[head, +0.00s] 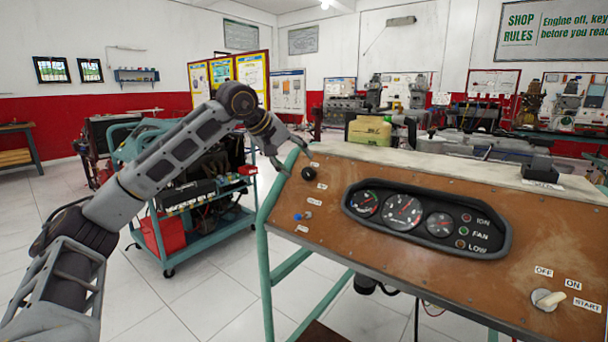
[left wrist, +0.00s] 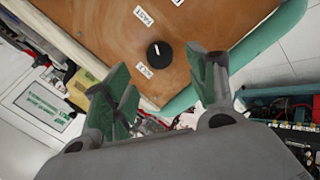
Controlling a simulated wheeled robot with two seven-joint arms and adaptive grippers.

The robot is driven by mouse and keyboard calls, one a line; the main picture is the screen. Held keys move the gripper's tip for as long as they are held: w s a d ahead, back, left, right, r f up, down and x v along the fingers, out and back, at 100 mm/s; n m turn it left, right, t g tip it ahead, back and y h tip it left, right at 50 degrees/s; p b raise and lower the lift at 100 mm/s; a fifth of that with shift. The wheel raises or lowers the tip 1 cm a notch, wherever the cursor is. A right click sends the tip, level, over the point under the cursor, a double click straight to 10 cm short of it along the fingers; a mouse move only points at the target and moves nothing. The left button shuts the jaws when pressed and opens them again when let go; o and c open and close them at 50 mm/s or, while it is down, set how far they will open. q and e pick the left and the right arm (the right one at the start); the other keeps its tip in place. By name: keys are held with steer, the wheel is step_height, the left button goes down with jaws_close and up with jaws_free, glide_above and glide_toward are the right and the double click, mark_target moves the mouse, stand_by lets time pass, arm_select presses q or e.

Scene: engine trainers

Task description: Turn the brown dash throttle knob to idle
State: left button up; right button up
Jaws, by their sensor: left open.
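The throttle knob (head: 308,173) is a small round black knob at the upper left of the brown dash panel (head: 330,225). In the left wrist view the knob (left wrist: 160,54) shows a white pointer line aimed towards the top of the picture, on the side of the FAST label (left wrist: 143,16). A second label (left wrist: 144,71), which seems to read IDLE, lies just below left of the knob. My left gripper (head: 298,162) is open and empty close to the knob. Its fingers (left wrist: 160,84) are spread to either side below the knob, apart from it. My right gripper is out of view.
A toggle switch (head: 304,216), a gauge cluster (head: 427,214) and an ignition switch (head: 547,299) are on the same panel. A green cart with an engine (head: 205,235) stands behind my left arm. A yellow container (head: 369,131) is behind the panel's top edge.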

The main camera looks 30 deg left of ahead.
mark_target(306, 171)
arm_select(q)
steer(key=shift+b+x, duration=0.75)
steer(key=shift+x, duration=2.2)
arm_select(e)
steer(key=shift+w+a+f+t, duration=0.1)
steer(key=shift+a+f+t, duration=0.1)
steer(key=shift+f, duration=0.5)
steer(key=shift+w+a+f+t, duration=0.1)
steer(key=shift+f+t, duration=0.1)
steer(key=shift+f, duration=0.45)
arm_select(q)
steer(key=shift+c, duration=0.2)
steer(key=c, duration=1)
